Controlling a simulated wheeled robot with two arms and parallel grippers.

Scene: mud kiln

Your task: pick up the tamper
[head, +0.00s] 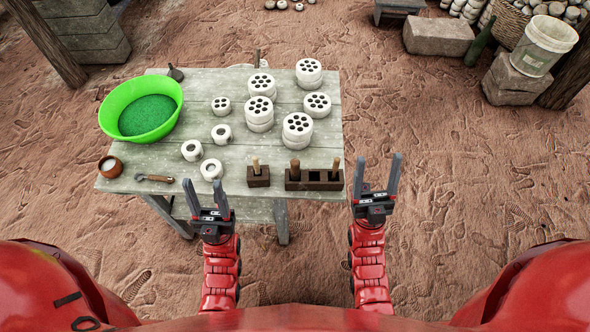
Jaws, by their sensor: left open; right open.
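Upright wooden handles stand in the dark mould blocks at the table's front edge: one in the small block (258,180), two in the longer block (314,182). I cannot tell for sure which of these is the tamper. My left gripper (205,187) is open and empty, just in front of the table's front edge, left of the small block. My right gripper (378,165) is open and empty, off the table's right front corner, right of the longer block.
The weathered table (235,160) bears several white perforated cylinders (297,128) and white rings (212,169). A green basin (141,90), a brown cup (110,167) and a hooked tool (155,178) lie left. Bare ground is free right of the table; a bucket (543,45) stands far right.

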